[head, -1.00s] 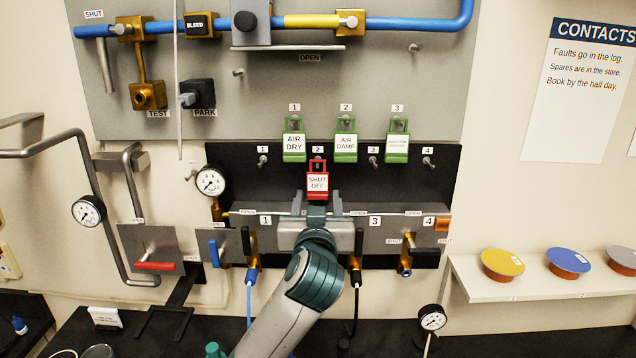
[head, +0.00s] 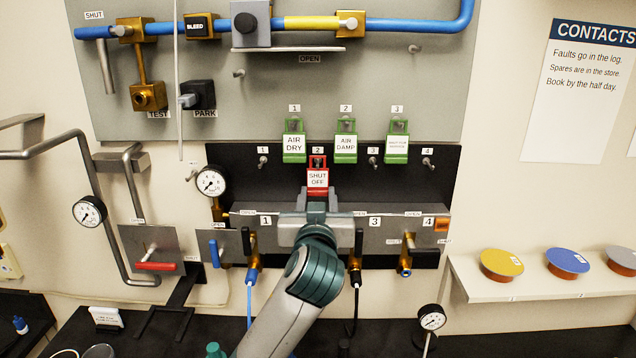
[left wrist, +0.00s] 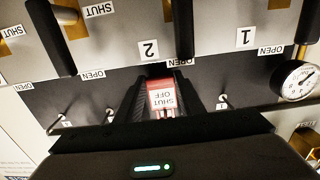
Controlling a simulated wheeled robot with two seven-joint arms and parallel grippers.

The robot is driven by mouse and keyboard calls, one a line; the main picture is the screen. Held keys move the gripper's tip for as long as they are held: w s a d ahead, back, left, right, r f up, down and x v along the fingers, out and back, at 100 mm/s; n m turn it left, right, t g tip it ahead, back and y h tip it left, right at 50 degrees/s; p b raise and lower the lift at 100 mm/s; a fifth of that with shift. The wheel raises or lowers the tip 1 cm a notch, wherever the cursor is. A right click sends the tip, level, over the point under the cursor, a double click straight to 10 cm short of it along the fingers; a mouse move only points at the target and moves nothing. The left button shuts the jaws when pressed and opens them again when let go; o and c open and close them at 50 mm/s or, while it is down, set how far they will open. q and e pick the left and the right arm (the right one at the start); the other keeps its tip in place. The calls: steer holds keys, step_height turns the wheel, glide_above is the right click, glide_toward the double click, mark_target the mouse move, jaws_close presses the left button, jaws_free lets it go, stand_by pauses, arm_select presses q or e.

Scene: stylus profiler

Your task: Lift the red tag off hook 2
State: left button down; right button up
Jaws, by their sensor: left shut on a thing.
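The red tag (head: 317,179), marked SHUT OFF, is at hook 2 on the black strip, below the label 2. My left gripper (head: 317,194) reaches up from below and is shut on the lower part of the tag. In the left wrist view the red tag (left wrist: 162,96) sits upside down between the two dark fingers (left wrist: 163,103). Hook 2 (head: 317,160) is partly hidden by the top of the tag, so I cannot tell if the tag's loop is clear of it. My right gripper is not in view.
Three green tags, AIR DRY (head: 293,143), AIR DAMP (head: 345,143) and another (head: 397,143), hang just above. Bare hooks 1 (head: 262,163), 3 (head: 374,163) and 4 (head: 427,164) flank the tag. A valve panel (head: 340,225) lies below, and a gauge (head: 211,182) stands left.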

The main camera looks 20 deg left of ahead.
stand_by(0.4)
arm_select(q)
steer(key=v, duration=0.8)
stand_by(1.0)
stand_by(0.4)
